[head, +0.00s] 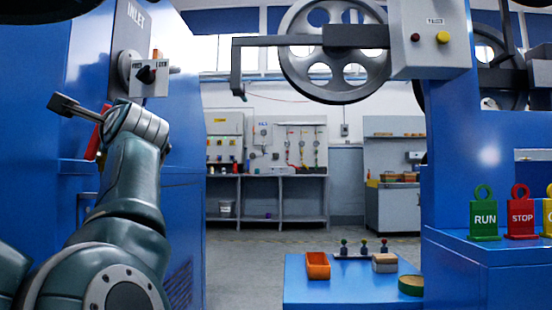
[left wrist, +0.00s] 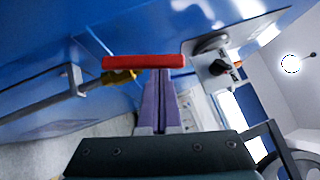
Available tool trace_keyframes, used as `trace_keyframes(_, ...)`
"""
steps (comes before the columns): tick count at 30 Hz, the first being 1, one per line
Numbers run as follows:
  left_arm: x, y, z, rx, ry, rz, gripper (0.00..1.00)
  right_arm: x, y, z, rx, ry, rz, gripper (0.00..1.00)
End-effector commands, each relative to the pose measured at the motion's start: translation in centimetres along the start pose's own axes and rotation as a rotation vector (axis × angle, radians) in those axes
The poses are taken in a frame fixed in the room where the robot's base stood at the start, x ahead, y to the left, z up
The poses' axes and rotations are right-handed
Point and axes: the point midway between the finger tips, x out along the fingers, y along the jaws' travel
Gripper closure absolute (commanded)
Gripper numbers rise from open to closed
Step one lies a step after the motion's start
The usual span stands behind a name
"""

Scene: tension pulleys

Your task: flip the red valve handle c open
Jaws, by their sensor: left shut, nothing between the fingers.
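The red valve handle (left wrist: 143,62) shows as a straight red bar in the left wrist view, with a yellow fitting (left wrist: 119,77) and a pipe behind it. In the head view a slanted part of the red handle (head: 95,143) shows left of my left wrist; the rest is hidden. My left gripper (left wrist: 160,76) is shut and empty, its purple fingers together. The fingertips are at the bar's edge, right of its middle; I cannot tell whether they touch it. The handle's letter is not readable. My right gripper is not in view.
A large pulley wheel (head: 300,72) hangs at the top middle. A low blue table (head: 340,292) holds an orange bin (head: 318,265).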

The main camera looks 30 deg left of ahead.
Motion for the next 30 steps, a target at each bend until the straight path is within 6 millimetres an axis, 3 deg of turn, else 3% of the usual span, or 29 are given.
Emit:
trace_keyframes(3,0.8,-0.8,0.6,-0.068,0.0,0.067,1.0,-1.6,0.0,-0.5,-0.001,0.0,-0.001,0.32)
trace_keyframes(12,1.6,-1.0,1.4,-0.188,-0.001,0.189,1.0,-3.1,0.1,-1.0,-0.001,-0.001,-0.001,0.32)
trace_keyframes(30,2.0,-0.8,1.8,-0.239,-0.002,0.242,1.0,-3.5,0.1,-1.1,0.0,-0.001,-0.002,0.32)
